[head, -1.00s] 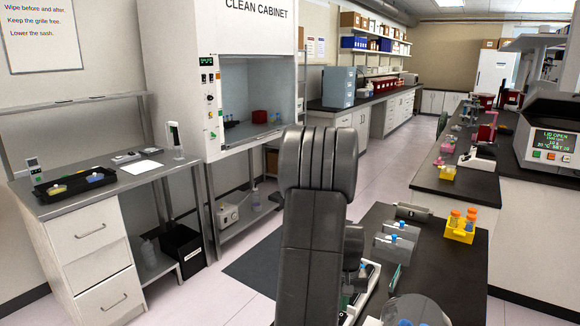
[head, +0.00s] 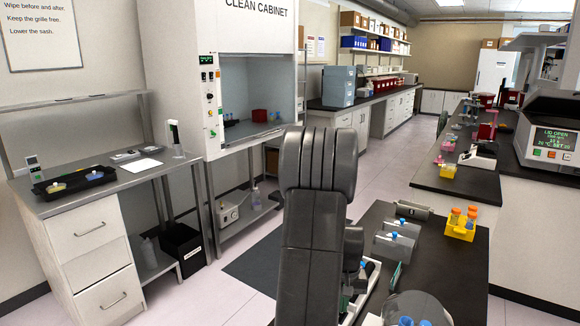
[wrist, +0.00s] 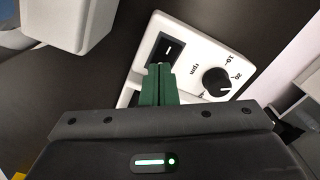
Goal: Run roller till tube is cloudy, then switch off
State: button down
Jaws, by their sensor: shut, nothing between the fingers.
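In the wrist view a white control panel (wrist: 201,66) carries a black rocker switch (wrist: 167,50) with a white bar mark and a black knob (wrist: 216,82) labelled rpm. My gripper (wrist: 159,72) has its green fingers shut and empty. Their tips overlap the lower end of the switch in the picture; I cannot tell whether they touch it. In the head view the white roller (head: 366,292) is mostly hidden behind my arm, with a blue cap showing near it. The tube's liquid cannot be made out.
A round clear-lidded item (head: 417,308) is at the near end. A centrifuge (head: 550,140) stands far right.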

jog(key=shift+f, duration=0.15)
jog(key=shift+r+p, duration=2.4)
jog(key=shift+r, duration=1.15)
jog(key=shift+f, duration=0.2)
notch_tip(320, 180, down, 7)
jog(key=b, duration=0.5)
jog(key=shift+r, duration=0.25)
